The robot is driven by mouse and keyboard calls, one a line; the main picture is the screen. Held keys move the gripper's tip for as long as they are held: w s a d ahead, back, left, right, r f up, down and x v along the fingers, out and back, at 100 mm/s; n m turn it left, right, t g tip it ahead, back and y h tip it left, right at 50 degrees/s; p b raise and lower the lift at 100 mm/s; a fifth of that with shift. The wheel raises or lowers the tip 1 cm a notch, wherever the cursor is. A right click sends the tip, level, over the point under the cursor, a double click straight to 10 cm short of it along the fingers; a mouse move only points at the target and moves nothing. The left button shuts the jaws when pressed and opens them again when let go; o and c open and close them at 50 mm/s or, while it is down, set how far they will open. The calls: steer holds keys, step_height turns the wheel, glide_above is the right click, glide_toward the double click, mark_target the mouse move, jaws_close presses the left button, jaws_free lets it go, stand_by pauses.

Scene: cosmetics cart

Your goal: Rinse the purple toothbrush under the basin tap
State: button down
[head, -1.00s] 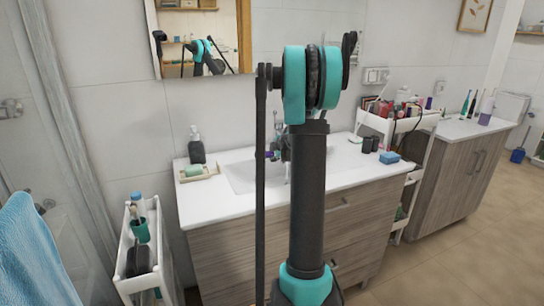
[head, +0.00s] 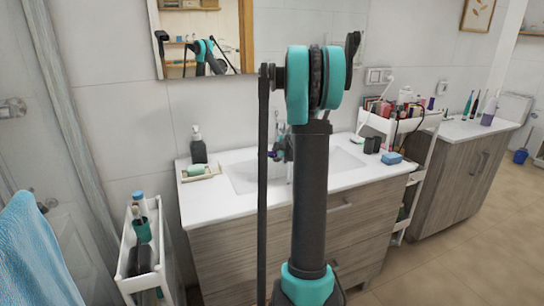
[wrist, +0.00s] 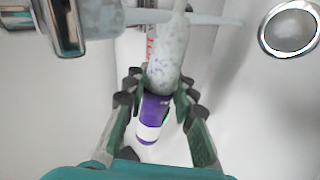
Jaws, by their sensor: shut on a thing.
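My gripper (wrist: 153,102) is shut on the purple toothbrush (wrist: 154,108), a purple body with a white band, low over the white basin (wrist: 238,95). A pale speckled column, which looks like running water, covers the toothbrush's far part in the wrist view, so its head is hidden. The chrome tap (wrist: 62,18) is at the upper left, and a pale translucent streak runs right from it. In the head view a small purple patch shows at the basin (head: 243,180), left of my arm. My arm hides most of the gripper there.
A round chrome drain fitting (wrist: 290,27) is at the upper right of the wrist view. A soap dispenser (head: 198,148) and soap dish (head: 200,173) stand left of the basin. Dark cups and a blue sponge (head: 391,158) are to its right, beside a loaded white cart (head: 425,124).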

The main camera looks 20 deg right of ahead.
steer(key=shift+a, duration=0.25)
steer(key=shift+s+a, duration=0.25)
steer(key=shift+s, duration=0.7)
steer(key=shift+s+a, duration=0.2)
steer(key=shift+s, duration=0.75)
steer(key=shift+s+a, duration=0.25)
steer(key=shift+s, duration=0.7)
steer(key=a+v, duration=0.1)
steer(key=v, duration=0.6)
steer(key=shift+w+a+r, duration=0.2)
steer(key=shift+w+r, duration=0.05)
steer(key=shift+r, duration=0.05)
steer(key=shift+s, duration=0.1)
